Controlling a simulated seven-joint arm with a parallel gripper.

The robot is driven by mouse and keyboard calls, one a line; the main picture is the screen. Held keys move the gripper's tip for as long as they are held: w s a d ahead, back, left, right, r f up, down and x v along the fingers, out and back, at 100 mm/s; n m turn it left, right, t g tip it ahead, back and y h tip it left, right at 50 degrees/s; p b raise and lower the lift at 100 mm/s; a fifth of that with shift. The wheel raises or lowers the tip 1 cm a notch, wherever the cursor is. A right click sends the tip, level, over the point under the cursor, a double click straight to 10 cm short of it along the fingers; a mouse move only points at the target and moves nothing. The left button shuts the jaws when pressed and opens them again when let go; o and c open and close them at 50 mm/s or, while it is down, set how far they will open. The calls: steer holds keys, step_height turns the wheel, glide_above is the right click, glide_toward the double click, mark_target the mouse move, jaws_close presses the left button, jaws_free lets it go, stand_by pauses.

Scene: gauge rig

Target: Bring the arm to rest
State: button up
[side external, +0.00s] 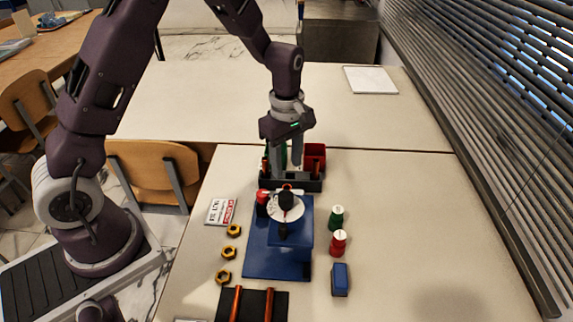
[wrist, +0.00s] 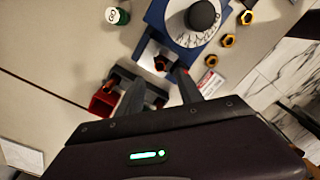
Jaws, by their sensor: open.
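My gripper (side external: 288,172) points down behind the dial of the gauge rig, over the dark organizer. Its two fingers are apart with nothing between them; they also show spread in the wrist view (wrist: 160,88). The gauge rig has a blue base plate (side external: 262,262) and a white dial (side external: 277,211) with a black knob (side external: 286,200). The dial and its knob (wrist: 203,15) show at the top of the wrist view. I cannot tell from these views whether the fingers touch the organizer.
A dark organizer with a red bin (side external: 315,153) stands behind the rig. A green bottle (side external: 337,218), a red bottle (side external: 338,244) and a blue block (side external: 340,280) are right of it. Brass nuts (side external: 229,252) and a card (side external: 220,211) are left. The table's right side is clear.

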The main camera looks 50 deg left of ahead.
steer(key=s+d+r+m+t, duration=0.1)
steer(key=s+r+m, duration=0.35)
steer(key=r, duration=0.35)
steer(key=s+d+r+m+t, duration=0.1)
steer(key=s+r+m+t, duration=0.1)
steer(key=s+r+m, duration=0.45)
steer(key=s+r+m+t, duration=0.1)
steer(key=s+r+m, duration=0.1)
steer(key=s, duration=0.4)
steer(key=s+r+m+t, duration=0.1)
steer(key=s+r+m, duration=0.2)
steer(key=s+m, duration=0.2)
steer(key=shift+s+d+r+t, duration=0.15)
steer(key=shift+s+d+t, duration=0.2)
steer(key=shift+s, duration=0.8)
